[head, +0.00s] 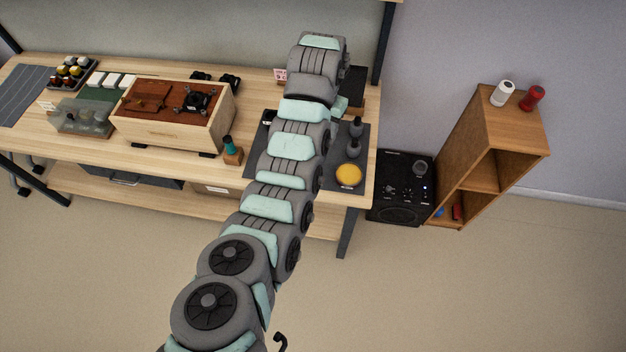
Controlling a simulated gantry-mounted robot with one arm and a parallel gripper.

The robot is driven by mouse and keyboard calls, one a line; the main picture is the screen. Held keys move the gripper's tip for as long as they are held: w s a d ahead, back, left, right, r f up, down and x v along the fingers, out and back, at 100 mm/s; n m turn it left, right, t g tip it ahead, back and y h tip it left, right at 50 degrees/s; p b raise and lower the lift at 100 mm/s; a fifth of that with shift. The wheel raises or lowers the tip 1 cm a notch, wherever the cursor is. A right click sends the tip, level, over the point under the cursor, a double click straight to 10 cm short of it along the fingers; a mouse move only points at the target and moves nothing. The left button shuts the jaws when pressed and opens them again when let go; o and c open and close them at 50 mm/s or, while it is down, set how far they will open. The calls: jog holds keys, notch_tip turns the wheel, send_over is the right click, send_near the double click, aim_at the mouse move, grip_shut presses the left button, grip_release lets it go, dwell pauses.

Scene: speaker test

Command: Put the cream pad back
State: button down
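Three small white or cream blocks (112,80) sit in a row at the back edge of a green mat (98,93) on the left half of the workbench. They are too small for me to tell whether one is the cream pad. I cannot pick out the cream pad elsewhere with certainty. My arm reaches from the bottom over the right part of the bench. Its far end hides my gripper, so I cannot see its fingers or anything in them.
A wooden speaker box (172,135) stands mid-bench. A teal-handled tool (230,149) stands in front of it. A dark mat (327,178) holds a yellow disc (349,174) and dark weights (354,138). A wooden shelf (480,150) stands at right, beside black equipment (402,187).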

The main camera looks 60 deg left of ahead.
jog(key=shift+s+a+f+b, duration=0.15)
jog(key=shift+s+a+f, duration=0.1)
jog(key=shift+s+f, duration=0.25)
jog(key=shift+s+a+f+b, duration=0.2)
jog(key=shift+s+f, duration=0.2)
jog(key=shift+s, duration=0.2)
notch_tip(320, 180, down, 17)
jog(key=b, duration=0.3)
jog(key=shift+s, duration=0.15)
jog(key=shift+f+b, duration=0.85)
jog(key=shift+f, duration=0.45)
jog(key=shift+f, duration=0.15)
jog(key=c, duration=0.7)
grip_release()
jog(key=shift+a, duration=0.1)
jog(key=shift+o, duration=0.2)
notch_tip(320, 180, up, 12)
jog(key=p, duration=0.1)
jog(key=shift+p, duration=0.3)
